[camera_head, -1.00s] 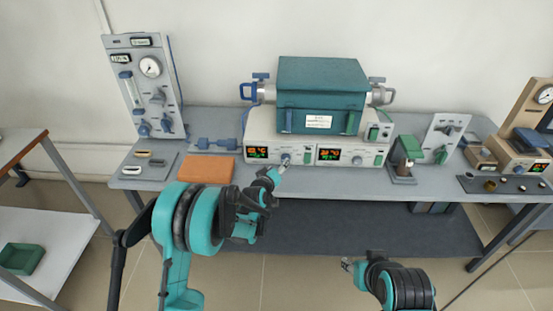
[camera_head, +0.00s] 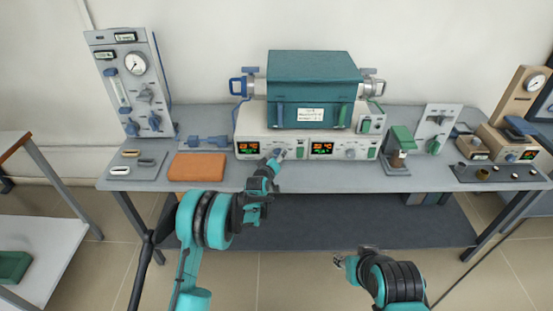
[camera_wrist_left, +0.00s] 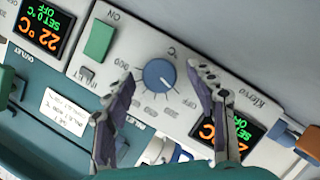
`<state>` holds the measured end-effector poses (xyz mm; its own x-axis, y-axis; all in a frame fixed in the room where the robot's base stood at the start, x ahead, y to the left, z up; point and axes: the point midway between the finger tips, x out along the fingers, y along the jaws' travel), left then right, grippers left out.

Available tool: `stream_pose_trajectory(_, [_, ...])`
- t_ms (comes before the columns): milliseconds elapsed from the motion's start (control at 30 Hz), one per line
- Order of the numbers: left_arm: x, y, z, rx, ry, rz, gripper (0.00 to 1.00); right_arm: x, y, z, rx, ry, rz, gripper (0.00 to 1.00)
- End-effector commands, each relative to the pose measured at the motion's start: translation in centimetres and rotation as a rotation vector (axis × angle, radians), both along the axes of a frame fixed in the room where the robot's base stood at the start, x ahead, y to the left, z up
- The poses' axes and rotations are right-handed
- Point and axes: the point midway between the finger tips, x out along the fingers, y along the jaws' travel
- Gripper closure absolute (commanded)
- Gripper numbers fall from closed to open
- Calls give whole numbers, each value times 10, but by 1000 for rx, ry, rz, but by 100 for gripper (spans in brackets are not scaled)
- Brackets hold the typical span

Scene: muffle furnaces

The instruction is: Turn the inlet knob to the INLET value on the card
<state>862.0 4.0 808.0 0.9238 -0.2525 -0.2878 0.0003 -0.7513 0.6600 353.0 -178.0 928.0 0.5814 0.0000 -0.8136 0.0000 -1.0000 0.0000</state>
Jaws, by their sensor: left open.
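The blue inlet knob (camera_wrist_left: 159,74) is on the furnace's white front panel (camera_head: 330,138), beside the left display (camera_head: 247,147). In the left wrist view, my left gripper (camera_wrist_left: 164,80) is open, with one finger on each side of the knob and visible gaps. In the head view, the gripper (camera_head: 276,156) is at the panel and partly covers this knob. The white card (camera_head: 311,114) is on the teal furnace front; it also shows in the wrist view (camera_wrist_left: 68,112), its writing too small to read surely. My right gripper (camera_head: 340,262) hangs in front of the table, its jaws unclear.
A green switch (camera_wrist_left: 100,40) sits close to the knob, and a second display (camera_wrist_left: 40,32) reads 22 °C, SET 0 °C, OFF. An orange block (camera_head: 198,167) lies left on the table. A gauge panel (camera_head: 128,85) stands behind it; a green-topped device (camera_head: 398,145) stands right.

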Motion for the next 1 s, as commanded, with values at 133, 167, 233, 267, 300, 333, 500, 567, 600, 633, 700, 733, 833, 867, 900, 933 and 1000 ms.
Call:
stream_pose_trajectory(133, [0,0,0,0,0,0,44,0,0,0,0,0,0,60])
stream_pose_trajectory(167, [0,0,0,0,0,0,52,0,0,0,0,0,0,60])
stream_pose_trajectory(233, [0,0,1,1,0,0,70,0,0,0,0,0,0,60])
stream_pose_trajectory(267, [0,0,1,1,0,0,78,0,0,0,0,0,0,60])
stream_pose_trajectory(300, [0,0,1,1,0,0,89,0,0,0,0,0,0,60])
stream_pose_trajectory(333, [0,0,0,1,0,0,94,0,0,0,0,0,0,60])
stream_pose_trajectory(500, [0,0,0,3,0,0,94,0,0,0,0,0,0,60])
stream_pose_trajectory(567, [0,0,1,10,0,0,94,0,0,1,0,0,0,60])
stream_pose_trajectory(600, [0,0,1,16,0,0,94,0,0,1,0,0,0,60])
stream_pose_trajectory(633, [0,0,1,22,0,0,94,0,0,1,0,0,0,60])
stream_pose_trajectory(700, [0,-1,1,45,-1,-1,94,0,0,1,0,0,0,60])
stream_pose_trajectory(733, [0,-1,1,56,-1,-1,94,0,0,1,0,0,0,60])
stream_pose_trajectory(833, [0,-2,2,109,0,-2,94,0,0,2,0,0,0,60])
stream_pose_trajectory(867, [0,-2,2,128,0,-2,94,0,0,3,0,0,0,60])
stream_pose_trajectory(900, [0,-2,2,157,0,-1,94,0,0,3,0,0,0,60])
stream_pose_trajectory(933, [0,-2,2,179,0,-1,94,0,0,3,0,0,0,60])
stream_pose_trajectory(1000, [0,-3,3,236,-1,-1,94,0,0,4,0,0,0,60])
